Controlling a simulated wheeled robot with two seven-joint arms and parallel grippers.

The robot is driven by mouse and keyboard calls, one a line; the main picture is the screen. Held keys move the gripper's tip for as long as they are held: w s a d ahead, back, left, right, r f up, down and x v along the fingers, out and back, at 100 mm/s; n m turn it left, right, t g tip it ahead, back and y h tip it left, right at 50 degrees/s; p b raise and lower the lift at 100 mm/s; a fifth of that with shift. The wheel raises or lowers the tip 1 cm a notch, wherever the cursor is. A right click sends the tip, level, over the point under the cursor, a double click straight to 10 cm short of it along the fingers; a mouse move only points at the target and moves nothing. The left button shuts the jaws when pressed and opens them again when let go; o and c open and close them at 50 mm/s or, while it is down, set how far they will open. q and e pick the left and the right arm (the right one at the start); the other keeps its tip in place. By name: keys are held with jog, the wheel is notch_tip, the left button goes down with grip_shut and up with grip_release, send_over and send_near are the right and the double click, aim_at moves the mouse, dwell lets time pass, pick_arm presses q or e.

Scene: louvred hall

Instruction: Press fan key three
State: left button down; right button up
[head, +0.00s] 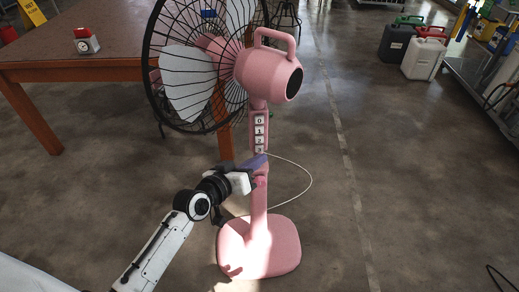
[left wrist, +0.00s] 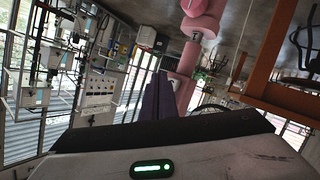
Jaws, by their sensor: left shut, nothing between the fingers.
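A pink pedestal fan (head: 266,75) stands on the floor, its black cage facing left. White keys marked 0, 1 and 2 run down the fan's neck, and the lowest key, three (head: 260,150), shows only in part just above my gripper's tip. My left gripper (head: 258,161) has purple fingers, is shut and empty, and is at the neck just below that key. I cannot tell whether it touches. In the left wrist view the shut fingers (left wrist: 158,98) point toward the pink fan (left wrist: 186,62), where the keys cannot be made out.
A brown table (head: 110,42) with a small red and white timer (head: 86,41) stands behind at left. A thin white cable (head: 308,178) loops right of the fan's post. Jerrycans (head: 423,58) stand at the back right.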

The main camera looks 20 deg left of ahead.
pick_arm(q)
jog(key=shift+w, duration=0.15)
jog(key=shift+w+a, duration=0.15)
jog(key=shift+w, duration=0.1)
jog(key=shift+w+a, duration=0.2)
jog(key=shift+w, duration=0.15)
dwell(0.8)
dwell(0.4)
jog(key=shift+s+d+p, duration=0.35)
jog(key=shift+s+p, duration=0.05)
jog(key=shift+s, duration=0.35)
